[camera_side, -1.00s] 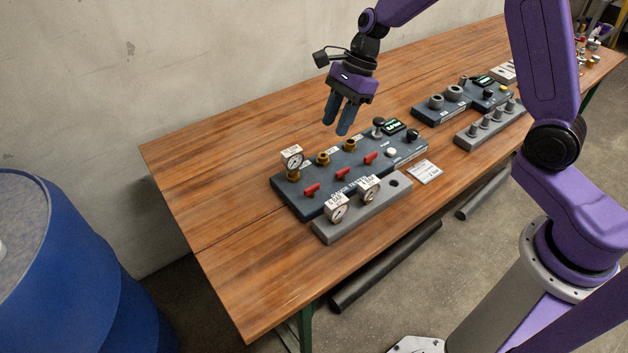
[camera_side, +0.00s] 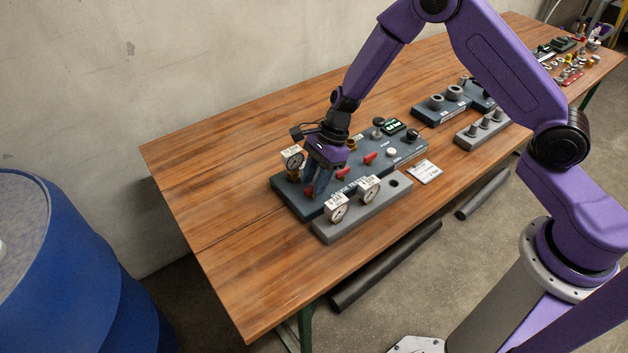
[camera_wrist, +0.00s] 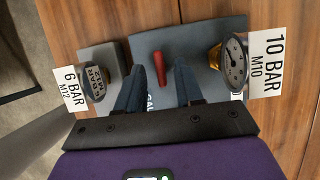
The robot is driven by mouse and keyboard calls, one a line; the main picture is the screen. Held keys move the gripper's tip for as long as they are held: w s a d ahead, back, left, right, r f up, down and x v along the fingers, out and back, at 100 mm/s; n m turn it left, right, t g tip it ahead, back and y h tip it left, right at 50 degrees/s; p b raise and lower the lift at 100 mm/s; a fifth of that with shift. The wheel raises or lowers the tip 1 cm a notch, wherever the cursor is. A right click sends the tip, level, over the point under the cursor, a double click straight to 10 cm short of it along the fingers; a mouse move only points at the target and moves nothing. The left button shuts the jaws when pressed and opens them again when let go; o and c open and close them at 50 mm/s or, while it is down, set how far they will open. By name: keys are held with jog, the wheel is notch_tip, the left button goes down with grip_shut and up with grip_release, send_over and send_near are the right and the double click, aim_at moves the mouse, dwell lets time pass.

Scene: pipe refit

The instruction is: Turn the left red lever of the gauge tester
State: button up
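The gauge tester (camera_side: 285,197) is a dark blue-grey block on the wooden table, with a row of red levers. My gripper (camera_side: 316,192) is over its left end and points down. In the wrist view the left red lever (camera_wrist: 160,68) shows upright in the picture, between the tips of my two blue fingers. The fingers are apart, with a gap on each side of the lever, so my gripper (camera_wrist: 158,66) is open. In the side view the fingers mostly hide this lever. The middle red lever (camera_side: 342,173) and right red lever (camera_side: 370,159) are in plain view.
A 10 BAR gauge (camera_wrist: 235,66) stands on the tester close beside my fingers. A grey holder (camera_side: 335,231) in front carries two gauges, one the 6 BAR gauge (camera_wrist: 98,83). A brass fitting (camera_side: 352,144) stands behind. The table's left end is bare.

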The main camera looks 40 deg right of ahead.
jog(key=shift+a+f, duration=0.2)
jog(key=shift+f, duration=0.25)
grip_shut()
jog(key=n+g, duration=0.1)
jog(key=n, duration=0.3)
jog(key=shift+w+n+g+h, duration=0.15)
jog(key=shift+n+g+h, duration=0.15)
jog(key=shift+g, duration=0.1)
grip_release()
